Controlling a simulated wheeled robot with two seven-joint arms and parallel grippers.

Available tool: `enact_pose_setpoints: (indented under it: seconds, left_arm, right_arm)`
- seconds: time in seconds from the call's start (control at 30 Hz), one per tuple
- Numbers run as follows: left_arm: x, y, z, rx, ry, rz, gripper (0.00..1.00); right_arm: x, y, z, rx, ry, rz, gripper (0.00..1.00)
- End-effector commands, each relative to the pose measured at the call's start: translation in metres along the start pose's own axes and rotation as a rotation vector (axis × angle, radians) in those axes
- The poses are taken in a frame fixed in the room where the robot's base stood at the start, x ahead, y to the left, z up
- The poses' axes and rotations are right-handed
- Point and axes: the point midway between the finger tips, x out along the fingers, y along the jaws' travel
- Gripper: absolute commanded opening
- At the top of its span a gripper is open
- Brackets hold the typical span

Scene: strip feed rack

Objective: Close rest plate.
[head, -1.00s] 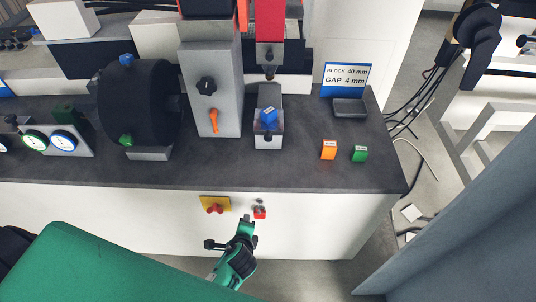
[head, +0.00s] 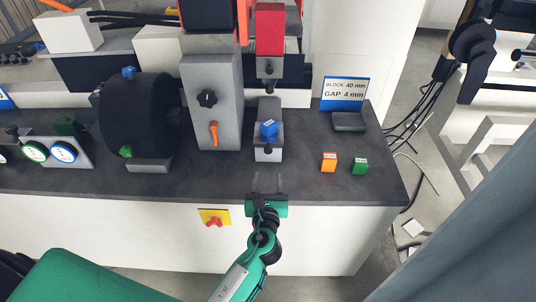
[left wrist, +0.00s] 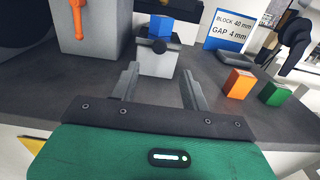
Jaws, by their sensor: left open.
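A grey slide block (head: 268,140) stands on the dark bench below the red tool head. It carries a small blue block (head: 268,128) and has a black knob (head: 267,149) on its front. I take this to be the rest plate; no label confirms it. It also shows in the left wrist view, with the grey front (left wrist: 158,63) and blue block (left wrist: 160,27). My left gripper (head: 268,183) is open and empty over the bench's front edge, pointing at the knob. In the left wrist view its two fingers (left wrist: 160,88) are apart, short of the grey block. My right gripper is not in view.
An orange block (head: 329,162) and a green block (head: 360,166) lie to the right. A sign (head: 343,93) reads block 40 mm, gap 4 mm. A grey panel (head: 212,110) with an orange lever stands left. A red knob on a yellow plate (head: 214,218) is on the bench front.

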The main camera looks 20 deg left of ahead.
Motion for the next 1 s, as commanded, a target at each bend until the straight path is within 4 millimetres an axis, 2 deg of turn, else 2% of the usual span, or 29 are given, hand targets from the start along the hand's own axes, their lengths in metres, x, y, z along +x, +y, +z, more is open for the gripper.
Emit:
enact_pose_setpoints:
  seconds: [0.1,0.3,0.5,0.7,0.93,0.97,1.0]
  left_arm:
    - [0.027,0.000,0.003,0.000,-0.002,0.001,0.46]
    - [0.065,0.000,0.002,-0.002,0.000,0.000,0.46]
    - [0.091,0.000,0.000,-0.002,0.001,0.001,0.46]
    - [0.101,0.000,-0.001,-0.002,0.002,0.000,0.46]
    - [0.102,0.000,-0.001,-0.003,0.002,0.000,0.46]
    - [0.102,0.000,-0.001,-0.003,0.002,0.000,0.44]
    - [0.102,0.000,-0.001,-0.003,0.002,0.000,0.36]
  right_arm:
    - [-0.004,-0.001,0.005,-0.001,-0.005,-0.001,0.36]
    - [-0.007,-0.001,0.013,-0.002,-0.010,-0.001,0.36]
    - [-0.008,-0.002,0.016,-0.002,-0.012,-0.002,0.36]
    - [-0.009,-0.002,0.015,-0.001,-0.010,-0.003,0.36]
    - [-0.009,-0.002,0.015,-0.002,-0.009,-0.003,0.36]
    - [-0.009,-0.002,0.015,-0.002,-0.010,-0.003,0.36]
    - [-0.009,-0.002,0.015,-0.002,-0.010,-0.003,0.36]
